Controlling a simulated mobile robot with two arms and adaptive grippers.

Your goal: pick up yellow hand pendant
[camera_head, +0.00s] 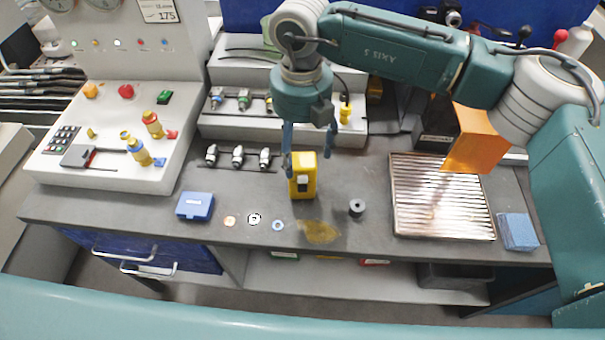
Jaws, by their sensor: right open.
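The yellow hand pendant (303,174) stands on the grey bench near its middle, with a dark and white patch on its front. My right gripper (310,158) reaches down from above on a teal arm. Its blue fingers are open and spread around the upper part of the pendant, one at the left side and one behind at the right. I cannot tell whether they touch it. My left gripper is not in view.
A blue box (196,206), small rings and a black cylinder (356,208) lie close by. A ribbed metal tray (440,196) and an orange panel (476,142) are at right. A control console (110,140) stands at left. The bench's front strip is mostly clear.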

